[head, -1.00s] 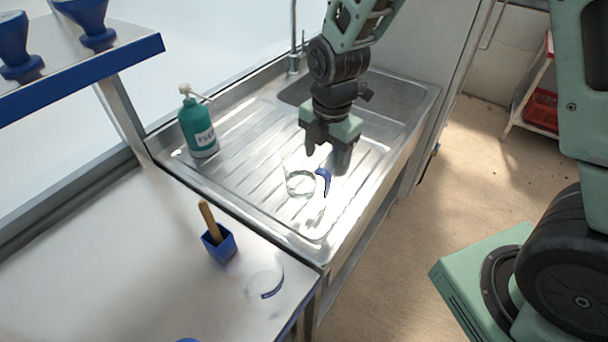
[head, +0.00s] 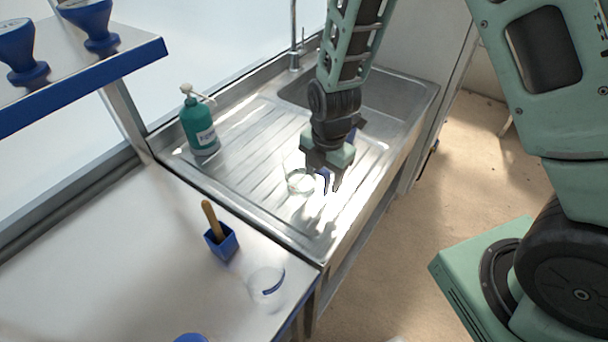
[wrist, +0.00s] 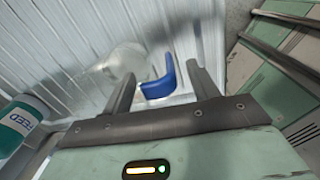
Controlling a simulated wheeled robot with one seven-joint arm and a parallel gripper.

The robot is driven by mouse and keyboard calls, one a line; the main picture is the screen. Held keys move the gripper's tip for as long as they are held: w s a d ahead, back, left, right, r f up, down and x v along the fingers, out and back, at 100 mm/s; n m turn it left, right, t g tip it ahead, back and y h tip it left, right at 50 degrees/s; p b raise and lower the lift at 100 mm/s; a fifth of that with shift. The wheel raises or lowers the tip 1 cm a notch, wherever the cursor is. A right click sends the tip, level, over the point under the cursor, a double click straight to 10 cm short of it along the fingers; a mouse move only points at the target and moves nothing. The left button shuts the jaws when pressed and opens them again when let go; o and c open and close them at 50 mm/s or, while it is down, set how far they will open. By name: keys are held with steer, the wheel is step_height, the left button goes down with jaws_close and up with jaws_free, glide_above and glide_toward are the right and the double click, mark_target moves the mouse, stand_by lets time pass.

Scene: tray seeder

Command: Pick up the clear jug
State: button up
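The clear jug (head: 299,183) stands on the ribbed metal drainboard and has a blue handle on its right side. In the wrist view the jug (wrist: 127,62) is a blurry see-through shape beyond the fingers, with its blue handle (wrist: 160,82) showing between them. My gripper (head: 332,187) is low over the drainboard, at the handle side of the jug. In the wrist view my gripper (wrist: 165,85) has its two fingers wide apart, with a gap on each side of the handle. I cannot tell whether the handle is fully between the fingertips in depth.
A teal pump bottle (head: 199,125) stands at the drainboard's back left. The sink basin (head: 390,98) lies behind my gripper. A blue pot (head: 222,243) with a wooden handle and a clear container (head: 266,290) with a blue mark stand on the front counter. A shelf (head: 80,82) with blue-based items is upper left.

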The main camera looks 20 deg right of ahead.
jaws_close()
steer(key=shift+r, duration=0.1)
